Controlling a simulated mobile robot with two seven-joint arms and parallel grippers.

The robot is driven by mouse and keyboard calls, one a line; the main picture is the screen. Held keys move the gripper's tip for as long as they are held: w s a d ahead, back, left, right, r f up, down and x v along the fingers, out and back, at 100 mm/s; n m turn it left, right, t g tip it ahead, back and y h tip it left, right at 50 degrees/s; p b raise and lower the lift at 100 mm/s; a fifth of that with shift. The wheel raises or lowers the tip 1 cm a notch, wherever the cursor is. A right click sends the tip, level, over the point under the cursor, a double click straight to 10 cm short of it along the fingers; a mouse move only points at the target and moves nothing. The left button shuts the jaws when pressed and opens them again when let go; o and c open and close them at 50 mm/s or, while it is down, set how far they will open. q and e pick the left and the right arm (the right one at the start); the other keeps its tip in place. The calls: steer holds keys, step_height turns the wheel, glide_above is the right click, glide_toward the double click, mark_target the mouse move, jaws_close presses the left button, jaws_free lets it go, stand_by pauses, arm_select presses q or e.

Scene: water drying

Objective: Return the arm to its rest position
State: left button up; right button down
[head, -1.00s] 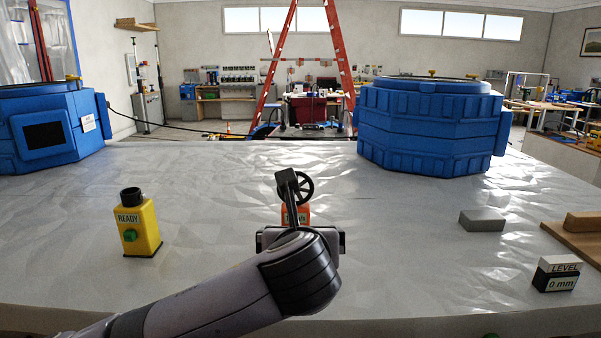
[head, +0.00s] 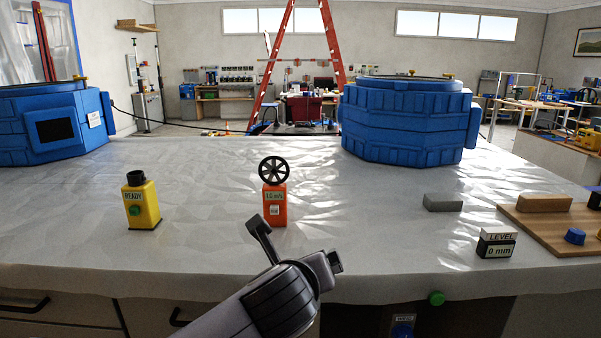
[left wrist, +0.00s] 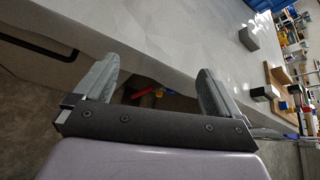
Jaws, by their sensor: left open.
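My left arm comes in from the bottom of the head view. Its gripper (head: 292,238) is in front of the covered table (head: 340,215), near the front edge, and only partly visible behind the wrist. In the left wrist view the left gripper (left wrist: 158,85) has its two fingers wide apart with nothing between them. An orange meter (head: 275,205) with a black fan wheel stands upright on the table, beyond the gripper and apart from it. My right gripper shows in neither view.
A yellow READY device (head: 141,205) stands at left. Two blue machines (head: 50,125) (head: 408,120) stand at the back. At right are a grey block (head: 443,202), a LEVEL gauge (head: 496,243) and a wooden board (head: 540,230) with a blue knob (head: 575,236). The table's middle is clear.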

arm_select(q)
steer(key=s+a+f+n+g+h+p, duration=0.1)
steer(key=s+a+f+n, duration=0.25)
steer(key=f+n, duration=0.5)
steer(key=s+a+f+n+g+h+p, duration=0.15)
steer(key=s+f+n, duration=0.25)
steer(key=f+n, duration=0.45)
steer(key=s+a+f+n+y, duration=0.1)
steer(key=s+a+f+n, duration=0.5)
steer(key=s+a, duration=0.2)
steer(key=s+a+f+n+t+y, duration=0.1)
steer(key=s+a+f+n, duration=0.5)
steer(key=s+a+n, duration=0.1)
steer(key=shift+s+a+p, duration=0.4)
steer(key=shift+s+a, duration=0.05)
steer(key=shift+s, duration=0.5)
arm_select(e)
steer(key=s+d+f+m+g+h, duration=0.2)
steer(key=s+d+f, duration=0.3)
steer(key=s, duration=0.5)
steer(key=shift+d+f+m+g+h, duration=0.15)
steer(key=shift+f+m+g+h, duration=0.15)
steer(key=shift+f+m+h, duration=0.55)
